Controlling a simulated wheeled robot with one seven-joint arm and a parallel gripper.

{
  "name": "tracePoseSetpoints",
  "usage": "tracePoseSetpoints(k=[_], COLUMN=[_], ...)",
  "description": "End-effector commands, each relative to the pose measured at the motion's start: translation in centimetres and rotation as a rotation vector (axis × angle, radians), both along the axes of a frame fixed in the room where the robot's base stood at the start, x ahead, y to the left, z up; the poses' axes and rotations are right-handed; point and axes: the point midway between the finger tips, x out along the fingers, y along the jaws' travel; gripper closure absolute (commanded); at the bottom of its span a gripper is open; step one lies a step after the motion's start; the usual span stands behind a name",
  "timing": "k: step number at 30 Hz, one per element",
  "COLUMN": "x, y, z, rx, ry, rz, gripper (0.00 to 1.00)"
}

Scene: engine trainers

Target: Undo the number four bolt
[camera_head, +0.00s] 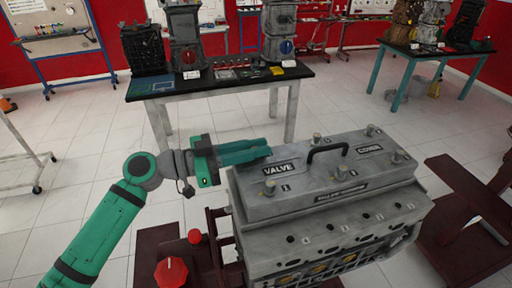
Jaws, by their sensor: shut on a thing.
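The grey valve cover (318,183) sits on the engine block (330,235) and has a black handle and "VALVE" and "COVER" plates. Bolts stand up along its front edge: left (269,187), middle (344,168) and right (398,156). Two more stand along the back edge, middle (317,137) and right (370,130). The small numbers beside them are hard to read. My gripper (268,151) comes in from the left, its green fingers level at the cover's back left corner. It is shut on what appears to be the bolt there, which the fingers hide.
A red knob (172,271) and dark red stand parts (205,255) lie left of the engine. A dark red stand (465,210) is at the right. A table (215,84) with engine parts stands behind. The floor between is clear.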

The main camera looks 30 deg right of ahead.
Motion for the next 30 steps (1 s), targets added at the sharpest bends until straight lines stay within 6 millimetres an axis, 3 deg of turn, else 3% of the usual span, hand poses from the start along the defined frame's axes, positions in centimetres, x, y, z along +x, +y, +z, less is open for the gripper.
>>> tracePoseSetpoints(k=[30], x=[-0.3], y=[-0.14], z=[-0.03], rx=[0.0], ry=[0.001], rz=[0.647], gripper=[1.0])
